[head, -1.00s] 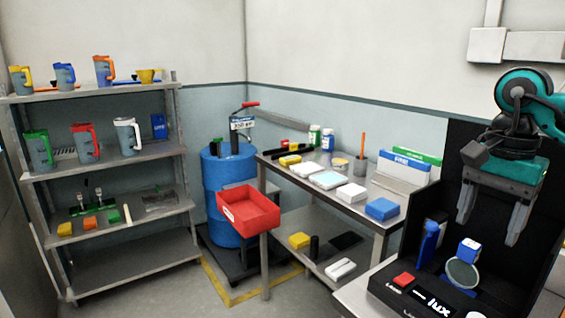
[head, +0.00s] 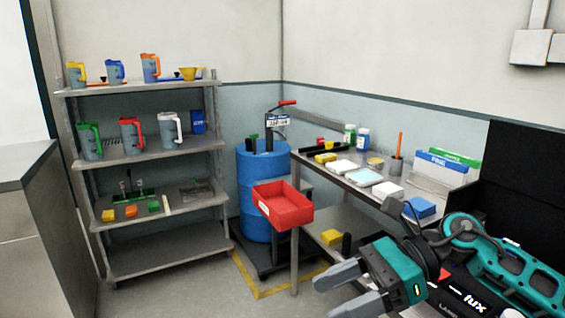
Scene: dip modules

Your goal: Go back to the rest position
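My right gripper (head: 340,291) is teal and black with two grey fingers. It comes in from the lower right in the head view and points left, low in front of the workbench. The fingers are spread apart with nothing between them. My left gripper is not in view.
A metal shelf (head: 150,245) with several jugs stands at the left. A blue drum (head: 258,195) and a red bin (head: 285,208) are in the middle. The workbench (head: 350,177) holds boxes and bottles. A grey cabinet (head: 30,165) is at the left edge.

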